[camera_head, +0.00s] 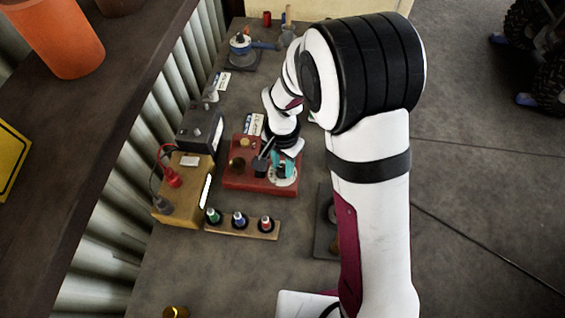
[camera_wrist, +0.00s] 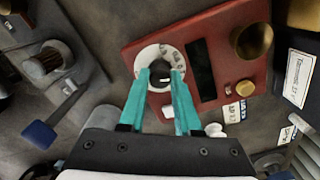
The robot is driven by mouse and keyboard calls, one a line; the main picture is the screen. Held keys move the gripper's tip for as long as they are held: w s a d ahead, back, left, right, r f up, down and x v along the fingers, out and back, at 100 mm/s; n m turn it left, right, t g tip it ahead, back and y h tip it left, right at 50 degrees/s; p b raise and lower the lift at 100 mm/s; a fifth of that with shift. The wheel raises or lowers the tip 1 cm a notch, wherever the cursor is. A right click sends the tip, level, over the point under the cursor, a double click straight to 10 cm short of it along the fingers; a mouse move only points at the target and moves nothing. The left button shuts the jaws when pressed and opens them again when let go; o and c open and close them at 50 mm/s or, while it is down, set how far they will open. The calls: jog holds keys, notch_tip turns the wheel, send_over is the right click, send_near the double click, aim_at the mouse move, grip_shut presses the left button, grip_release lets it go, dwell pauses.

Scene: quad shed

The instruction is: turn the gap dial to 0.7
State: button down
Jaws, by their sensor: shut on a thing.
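The gap dial (camera_wrist: 160,53) is a round white scale with a dark knob (camera_wrist: 160,74) at its middle, set on a red box (camera_wrist: 125,53). In the head view the red box (camera_head: 236,180) stands on the bench, and the white dial plate (camera_head: 285,180) shows at its right end. My gripper (camera_wrist: 163,78) has teal fingers, one on each side of the knob, and is shut on it. The fingers and knob hide part of the scale, and its numbers are too small to read. In the head view my gripper (camera_head: 283,166) reaches down over the dial.
A yellow-brown box (camera_head: 180,190) with red and dark terminals stands left of the red box. A wooden strip (camera_head: 240,228) with several coloured plugs lies in front. A brass cup (camera_wrist: 251,41) and a dark display (camera_wrist: 200,68) sit on the red box.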

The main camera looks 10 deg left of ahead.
aim_at(282, 167)
jog(key=shift+m, duration=0.5)
dwell(0.3)
jog(key=c, duration=0.6)
grip_release()
jog(key=shift+r, duration=0.15)
notch_tip(282, 167, up, 16)
jog(key=shift+f, duration=0.2)
